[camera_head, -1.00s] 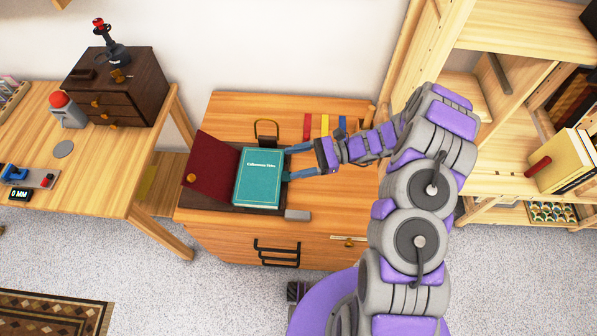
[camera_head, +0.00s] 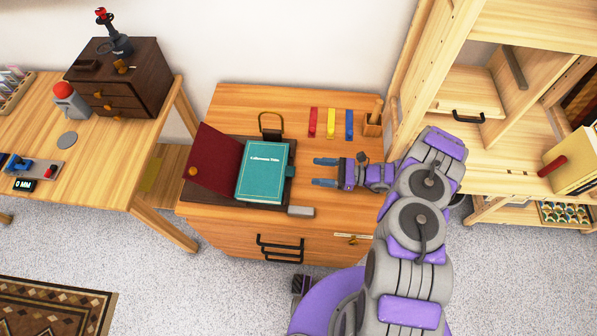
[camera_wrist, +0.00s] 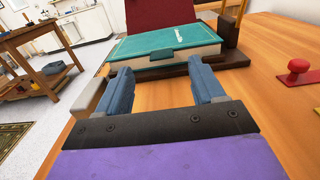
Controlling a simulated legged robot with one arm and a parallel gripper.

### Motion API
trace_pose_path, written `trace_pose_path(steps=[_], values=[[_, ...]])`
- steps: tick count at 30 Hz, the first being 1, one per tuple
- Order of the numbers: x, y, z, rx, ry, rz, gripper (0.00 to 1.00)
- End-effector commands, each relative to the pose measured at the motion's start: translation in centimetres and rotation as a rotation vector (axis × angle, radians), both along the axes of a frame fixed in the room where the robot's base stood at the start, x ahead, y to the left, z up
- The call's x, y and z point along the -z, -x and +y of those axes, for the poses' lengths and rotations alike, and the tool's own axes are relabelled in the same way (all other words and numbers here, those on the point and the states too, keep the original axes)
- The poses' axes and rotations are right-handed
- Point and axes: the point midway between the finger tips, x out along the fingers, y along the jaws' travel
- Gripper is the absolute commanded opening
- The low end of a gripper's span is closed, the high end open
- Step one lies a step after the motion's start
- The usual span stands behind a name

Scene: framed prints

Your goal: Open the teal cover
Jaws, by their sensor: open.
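The teal cover (camera_head: 263,172) belongs to a thick book with pale lettering, lying closed in a dark open case on the wooden cabinet top. The book also shows in the wrist view (camera_wrist: 165,42), with a small dark teal tab (camera_wrist: 180,59) on its near edge. The case's dark red lid (camera_head: 216,160) stands tilted open on the left. My gripper (camera_head: 315,172) is open and empty, to the right of the book and apart from it. In the wrist view, its two blue-grey fingers (camera_wrist: 165,85) point toward the tabbed edge.
Red (camera_head: 313,122), yellow (camera_head: 331,123) and blue (camera_head: 349,124) tabs lie behind my gripper, beside a wooden holder (camera_head: 373,122). A grey block (camera_head: 300,211) lies near the front edge. A shelf unit (camera_head: 510,90) stands right; a desk (camera_head: 120,150) stands left.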

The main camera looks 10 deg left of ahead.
Motion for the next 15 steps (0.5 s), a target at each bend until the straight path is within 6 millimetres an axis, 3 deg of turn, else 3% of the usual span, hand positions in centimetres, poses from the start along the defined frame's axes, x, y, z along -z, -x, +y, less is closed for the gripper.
trace_pose_path(steps=[4,15], values=[[1.9,0.0,0.6,-0.004,0.003,-0.003,0.68],[1.5,0.4,5.9,-0.005,-0.004,-0.002,0.68]])
